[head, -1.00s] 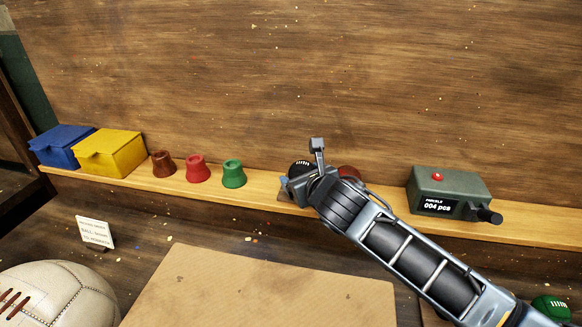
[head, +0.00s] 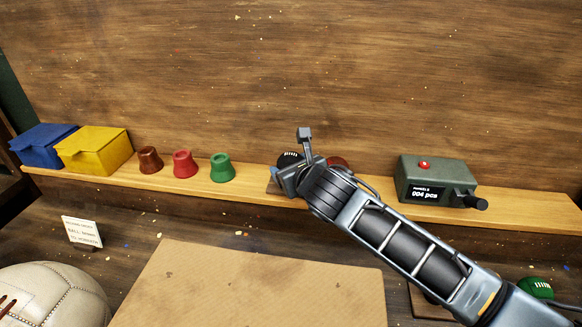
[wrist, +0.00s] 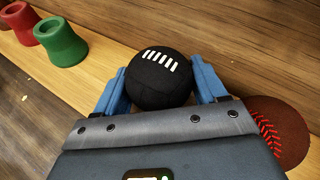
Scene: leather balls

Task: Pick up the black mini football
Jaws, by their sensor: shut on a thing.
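The black mini football (wrist: 158,82) has white lace marks and sits between the two blue fingers of my gripper (wrist: 160,90) in the wrist view. The fingers are shut on its sides. In the head view the ball (head: 290,158) shows just past my gripper (head: 280,180), over the wooden shelf. My gripper hides its lower part. I cannot tell whether the ball still touches the shelf.
A brown ball with red stitching (wrist: 280,132) lies close at the right of my gripper. Green (head: 222,167), red (head: 185,164) and brown (head: 150,160) cups stand to the left on the shelf (head: 250,194). A grey-green counter box (head: 436,181) stands to the right.

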